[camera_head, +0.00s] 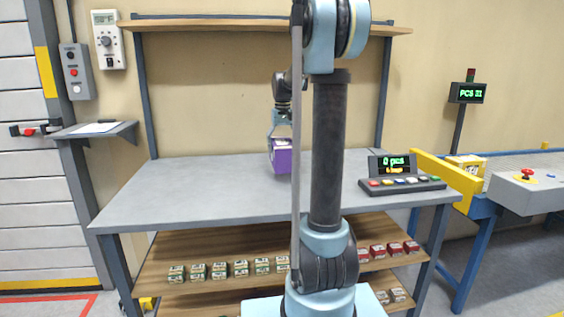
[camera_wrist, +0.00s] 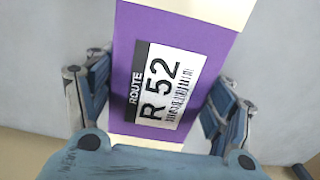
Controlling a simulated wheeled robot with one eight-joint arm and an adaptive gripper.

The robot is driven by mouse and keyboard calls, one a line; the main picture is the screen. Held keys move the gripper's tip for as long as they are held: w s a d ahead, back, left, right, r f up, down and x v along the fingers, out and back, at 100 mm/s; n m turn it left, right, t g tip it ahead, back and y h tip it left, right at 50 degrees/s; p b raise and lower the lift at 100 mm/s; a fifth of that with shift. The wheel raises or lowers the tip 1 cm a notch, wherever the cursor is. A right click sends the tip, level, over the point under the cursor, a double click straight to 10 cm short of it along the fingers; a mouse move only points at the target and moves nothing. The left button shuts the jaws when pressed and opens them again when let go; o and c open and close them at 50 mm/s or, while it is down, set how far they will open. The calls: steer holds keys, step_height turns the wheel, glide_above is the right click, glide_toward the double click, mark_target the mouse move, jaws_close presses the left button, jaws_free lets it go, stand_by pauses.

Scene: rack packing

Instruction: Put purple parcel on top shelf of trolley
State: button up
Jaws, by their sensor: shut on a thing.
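The purple parcel (camera_head: 281,160) hangs from my gripper (camera_head: 280,135) over the grey workbench top in the head view, close to the surface. Whether it touches the bench I cannot tell. In the wrist view the parcel (camera_wrist: 175,70) is a purple box with pale ends and a white label reading "ROUTE R 52" with a barcode. My gripper's fingers (camera_wrist: 160,105) are shut on its two sides. I see no trolley that I can make out in either view.
The grey workbench (camera_head: 180,190) is mostly clear. A scale display with buttons (camera_head: 400,180) stands at its right. Several small boxes (camera_head: 240,268) line the wooden shelf below. A conveyor (camera_head: 500,185) with a yellow rail stands at right. A wooden shelf (camera_head: 200,25) runs above.

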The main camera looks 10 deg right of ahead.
steer(key=shift+f, duration=2.45)
steer(key=o, duration=1.5)
steer(key=shift+c, duration=0.2)
